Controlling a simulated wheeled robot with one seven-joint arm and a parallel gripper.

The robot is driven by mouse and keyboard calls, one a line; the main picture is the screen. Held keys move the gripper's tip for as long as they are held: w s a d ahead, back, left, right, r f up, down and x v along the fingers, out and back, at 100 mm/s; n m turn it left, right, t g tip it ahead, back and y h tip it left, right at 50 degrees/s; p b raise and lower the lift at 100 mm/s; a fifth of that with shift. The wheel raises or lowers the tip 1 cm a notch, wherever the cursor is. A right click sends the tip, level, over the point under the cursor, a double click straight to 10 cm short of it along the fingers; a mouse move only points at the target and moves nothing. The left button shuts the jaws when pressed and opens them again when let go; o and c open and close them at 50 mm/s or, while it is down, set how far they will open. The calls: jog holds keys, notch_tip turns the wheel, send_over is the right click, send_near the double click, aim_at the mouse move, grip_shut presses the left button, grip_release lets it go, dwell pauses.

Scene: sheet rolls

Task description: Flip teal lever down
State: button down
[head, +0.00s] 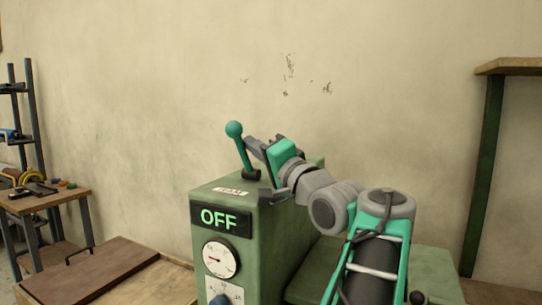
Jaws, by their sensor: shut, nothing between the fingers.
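The teal lever (241,150) stands on top of a green machine box (268,247). It has a round ball knob and tilts slightly to the left, with the knob up. A dark base holds its foot on the box top. My gripper (250,142) is shut and empty, just right of the lever's shaft, below the knob. It looks very close to the shaft, but I cannot tell whether it touches. The box's front display (220,218) reads OFF in lit green letters. My arm hides part of the box's top and right side.
Below the display are a round gauge (221,259) and a blue knob (219,300). A small table with tools (68,195) and a rack (36,125) stand at left. A brown lid or board (95,272) lies low at left. A shelf (510,66) stands at right.

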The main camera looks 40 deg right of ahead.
jog(key=shift+a+f, duration=0.15)
jog(key=shift+a, duration=0.2)
jog(key=shift+d, duration=0.1)
dwell(0.3)
jog(key=shift+d+r, duration=0.15)
jog(key=shift+r, duration=0.25)
jog(key=s+d+f+b, duration=0.1)
jog(key=s+d+b, duration=0.1)
jog(key=s+b, duration=0.3)
jog(key=v, duration=0.4)
jog(key=shift+s+d+r, duration=0.2)
jog(key=shift+d+r, duration=0.1)
